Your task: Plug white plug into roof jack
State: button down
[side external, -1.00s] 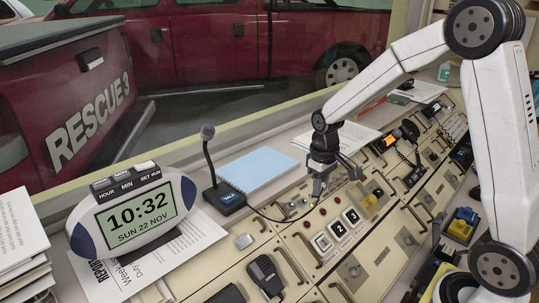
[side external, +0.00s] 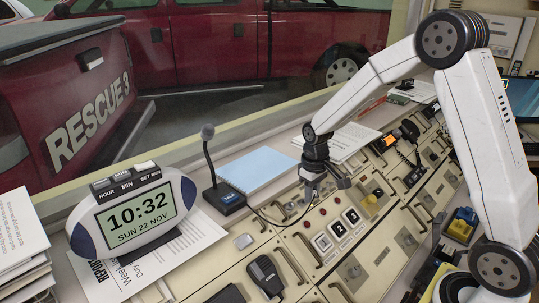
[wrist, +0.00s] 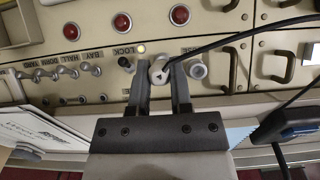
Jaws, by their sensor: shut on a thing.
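The white plug (wrist: 158,72) is between the two fingers of my gripper (wrist: 158,82), which is shut on it. A black cable runs from the plug to the right in the wrist view. A round grey socket or knob (wrist: 198,71) is just right of the fingers, and a small dark round fitting (wrist: 124,62) is to their left. I cannot make out a roof label, and the fingers hide part of the panel. In the side view my gripper (side external: 312,192) is low over the console near its back edge. I cannot tell whether the plug touches the panel.
Red buttons (wrist: 122,22) line the panel beside the plug. A row of toggle switches (wrist: 68,73) is to the left. The desk microphone (side external: 229,193), blue notebook (side external: 257,168) and clock (side external: 135,213) stand left of my gripper. Metal handles (wrist: 228,72) stick up from the panel.

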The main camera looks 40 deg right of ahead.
jog(key=shift+w+f, duration=0.3)
jog(key=shift+f, duration=0.2)
jog(key=shift+w+f, duration=0.3)
jog(key=shift+f, duration=0.2)
dwell(3.3)
jog(key=shift+c, duration=2.2)
grip_release()
jog(key=shift+r, duration=0.1)
jog(key=shift+r, duration=3.85)
jog(key=s+a+f+t, duration=0.1)
jog(key=s+a, duration=0.2)
jog(key=s, duration=0.4)
jog(key=s+a+f+t, duration=0.1)
jog(key=s+a+f, duration=0.1)
jog(key=s+a, duration=0.2)
jog(key=shift+s+a+f+t, duration=0.2)
jog(key=shift+s+a+t, duration=0.1)
jog(key=shift+s, duration=1.5)
